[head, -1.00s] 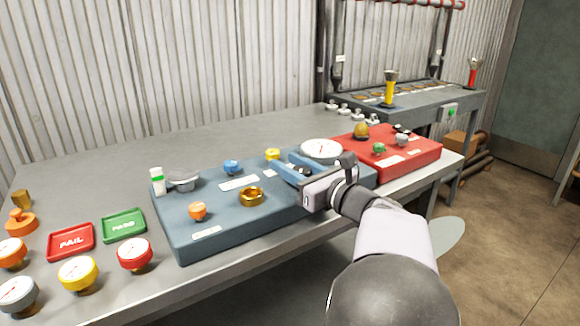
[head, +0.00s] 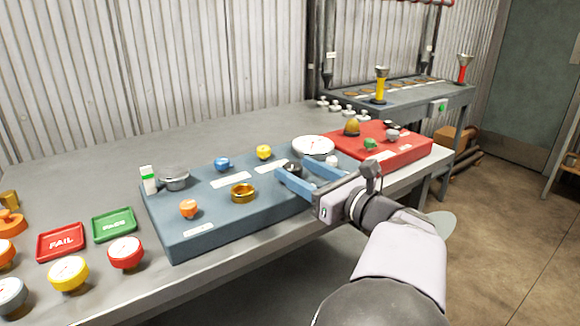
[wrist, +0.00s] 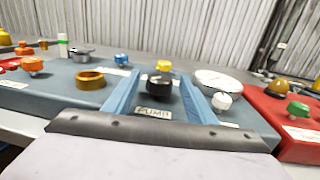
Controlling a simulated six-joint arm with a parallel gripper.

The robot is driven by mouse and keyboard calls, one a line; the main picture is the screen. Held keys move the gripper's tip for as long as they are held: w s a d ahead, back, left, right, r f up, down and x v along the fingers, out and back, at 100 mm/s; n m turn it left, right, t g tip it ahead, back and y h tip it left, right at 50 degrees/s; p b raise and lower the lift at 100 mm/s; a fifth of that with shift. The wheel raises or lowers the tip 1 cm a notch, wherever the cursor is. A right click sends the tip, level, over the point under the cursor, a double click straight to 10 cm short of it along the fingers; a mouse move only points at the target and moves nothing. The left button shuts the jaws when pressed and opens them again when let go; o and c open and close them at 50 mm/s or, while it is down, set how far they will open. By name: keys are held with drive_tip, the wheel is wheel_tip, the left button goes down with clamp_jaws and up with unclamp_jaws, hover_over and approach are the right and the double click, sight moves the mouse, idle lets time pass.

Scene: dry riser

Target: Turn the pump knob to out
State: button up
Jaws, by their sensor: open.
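The pump knob (wrist: 159,86) is a black knob on the blue-grey panel (head: 215,225), behind a label reading PUMP (wrist: 153,113) in the wrist view. My gripper (head: 308,176) is open, its two blue fingers reaching over the panel's right part. In the wrist view the fingers (wrist: 157,88) stand on either side of the black knob, with gaps between them and it. In the head view the knob (head: 293,168) shows small and dark between the fingers. Which way it points is too small to tell.
A white knob (wrist: 222,101) sits just outside the right finger. A yellow knob (wrist: 164,67) and a white dial (head: 313,147) stand behind. A brass ring (head: 243,193) is to the left. The red box (head: 400,155) lies right of the panel.

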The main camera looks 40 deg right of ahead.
drive_tip(key=shift+s, duration=0.5)
drive_tip(key=r+p, duration=0.1)
drive_tip(key=s+d+r+p, duration=0.1)
drive_tip(key=p, duration=0.1)
drive_tip(key=d+r+y+p, duration=0.1)
drive_tip(key=shift+s+n, duration=0.2)
drive_tip(key=shift+n, duration=0.1)
drive_tip(key=shift+s+d+f+y+p, duration=0.1)
drive_tip(key=shift+s+d+y+p, duration=0.15)
drive_tip(key=shift+p, duration=0.8)
drive_tip(key=s+f+n+y+p, duration=0.1)
drive_tip(key=p, duration=0.1)
drive_tip(key=s+d+f+n+g+y+p, duration=0.1)
drive_tip(key=y+p, duration=0.1)
drive_tip(key=p, duration=0.1)
drive_tip(key=shift+s+f+n+p, duration=0.1)
drive_tip(key=shift+s+n+p, duration=0.2)
drive_tip(key=shift+s+f+g+y, duration=0.3)
drive_tip(key=shift+s+f+y, duration=0.1)
drive_tip(key=shift+y, duration=0.15)
drive_tip(key=shift+p+x, duration=1)
drive_tip(key=shift+x, duration=2.7)
drive_tip(key=shift+c, duration=0.6)
drive_tip(key=shift+f, duration=0.1)
drive_tip(key=c, duration=0.9)
